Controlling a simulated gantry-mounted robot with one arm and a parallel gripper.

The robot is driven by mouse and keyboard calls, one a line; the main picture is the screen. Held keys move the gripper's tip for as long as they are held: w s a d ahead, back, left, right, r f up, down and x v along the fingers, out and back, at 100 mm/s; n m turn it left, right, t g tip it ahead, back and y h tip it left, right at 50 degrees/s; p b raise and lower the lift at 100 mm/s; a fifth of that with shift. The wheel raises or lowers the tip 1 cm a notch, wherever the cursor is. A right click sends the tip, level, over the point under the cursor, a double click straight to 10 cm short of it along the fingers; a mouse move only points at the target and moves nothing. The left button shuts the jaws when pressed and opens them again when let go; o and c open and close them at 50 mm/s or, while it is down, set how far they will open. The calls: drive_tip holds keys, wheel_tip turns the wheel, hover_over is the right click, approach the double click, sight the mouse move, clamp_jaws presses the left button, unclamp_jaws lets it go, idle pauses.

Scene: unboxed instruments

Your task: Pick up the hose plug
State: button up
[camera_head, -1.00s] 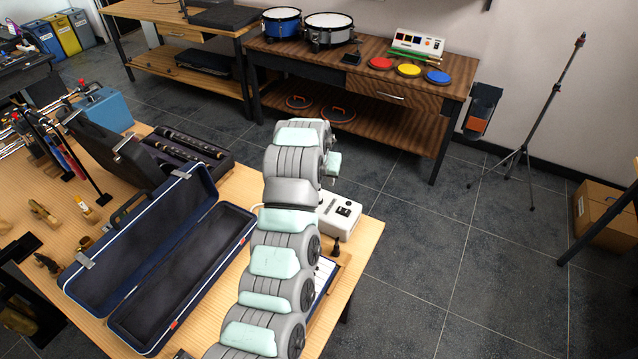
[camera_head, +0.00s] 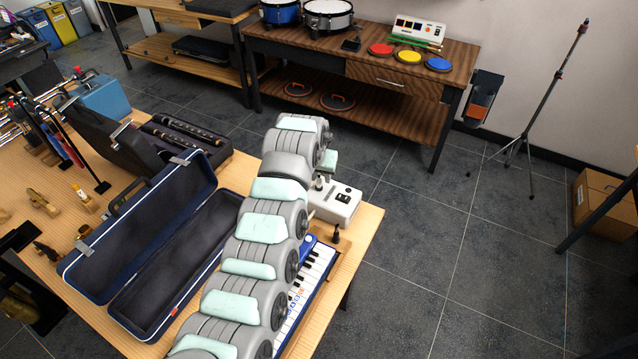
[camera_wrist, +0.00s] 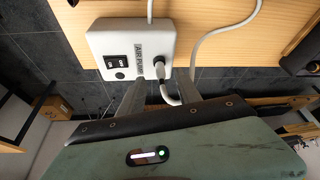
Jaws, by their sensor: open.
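The hose plug (camera_wrist: 158,62) is a dark and metallic piece at the lower right of the white air pump box (camera_wrist: 130,45) in the wrist view. A white hose curves from it. It appears still seated in the box. My gripper (camera_wrist: 161,82) is open, with one finger on each side of the plug's lower end. I cannot tell whether either finger touches it. In the head view the pump box (camera_head: 338,203) sits near the right edge of the wooden table, partly behind my arm. The plug cannot be made out clearly there.
A blue toy keyboard (camera_head: 312,272) lies just in front of the pump, partly behind my arm. An open dark-blue instrument case (camera_head: 190,262) lies to the left, and a case with black woodwind parts (camera_head: 185,140) stands behind it. Floor is open right of the table.

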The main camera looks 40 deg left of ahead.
sight(318, 180)
drive_tip(key=x, duration=0.3)
drive_tip(key=shift+s+b, duration=0.15)
drive_tip(key=shift+b, duration=0.25)
drive_tip(key=shift+w+a+f, duration=0.15)
drive_tip(key=shift+w+f, duration=0.05)
drive_tip(key=shift+f, duration=0.25)
drive_tip(key=shift+c, duration=0.2)
clamp_jaws()
